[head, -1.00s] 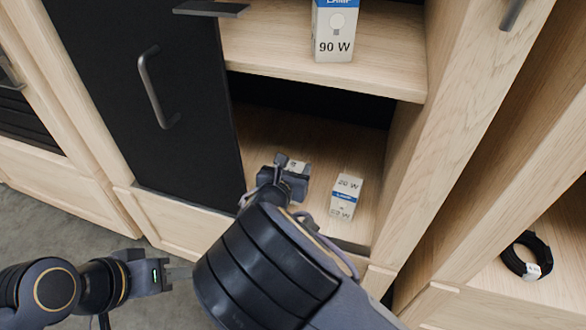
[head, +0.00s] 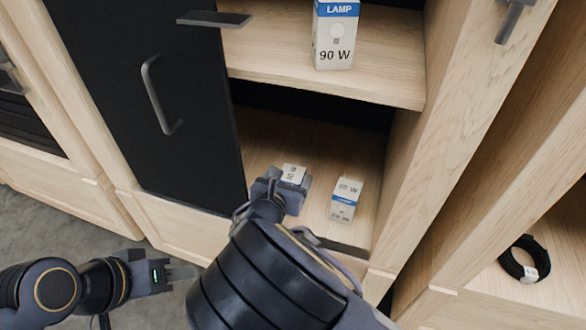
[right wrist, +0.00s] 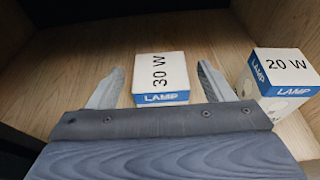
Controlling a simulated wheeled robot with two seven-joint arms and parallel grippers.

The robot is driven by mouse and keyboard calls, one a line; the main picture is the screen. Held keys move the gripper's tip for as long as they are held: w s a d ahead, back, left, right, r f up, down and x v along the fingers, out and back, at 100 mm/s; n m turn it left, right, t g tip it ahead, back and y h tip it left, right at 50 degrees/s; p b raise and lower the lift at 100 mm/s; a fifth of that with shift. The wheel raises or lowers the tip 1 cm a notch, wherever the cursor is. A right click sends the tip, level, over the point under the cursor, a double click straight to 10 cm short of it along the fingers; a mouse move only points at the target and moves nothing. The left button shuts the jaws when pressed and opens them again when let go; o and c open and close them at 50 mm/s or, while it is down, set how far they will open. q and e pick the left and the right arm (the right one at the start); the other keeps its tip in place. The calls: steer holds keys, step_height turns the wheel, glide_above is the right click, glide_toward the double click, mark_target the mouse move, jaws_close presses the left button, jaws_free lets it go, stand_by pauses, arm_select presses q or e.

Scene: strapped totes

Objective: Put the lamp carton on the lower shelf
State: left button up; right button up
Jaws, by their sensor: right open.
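My right gripper (right wrist: 163,85) is open inside the lower compartment. Its two fingers stand on either side of a white and blue lamp carton marked 30 W (right wrist: 161,72), with gaps on both sides. In the head view this carton (head: 293,174) shows partly beyond my gripper. A second lamp carton marked 20 W (head: 345,198) stands to its right on the lower shelf (head: 290,137); it also shows in the right wrist view (right wrist: 285,70). A 90 W lamp carton (head: 335,35) stands on the upper shelf. My left gripper (head: 183,272) is low at the left, outside the cabinet; its fingers are unclear.
A black door (head: 150,100) with a grey handle (head: 158,95) stands left of the opening. The upper shelf board (head: 300,70) lies above my right gripper. A black cable coil (head: 523,258) lies in the compartment at the right.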

steer(key=p+v, duration=0.2)
steer(key=v, duration=0.6)
steer(key=shift+s, duration=0.2)
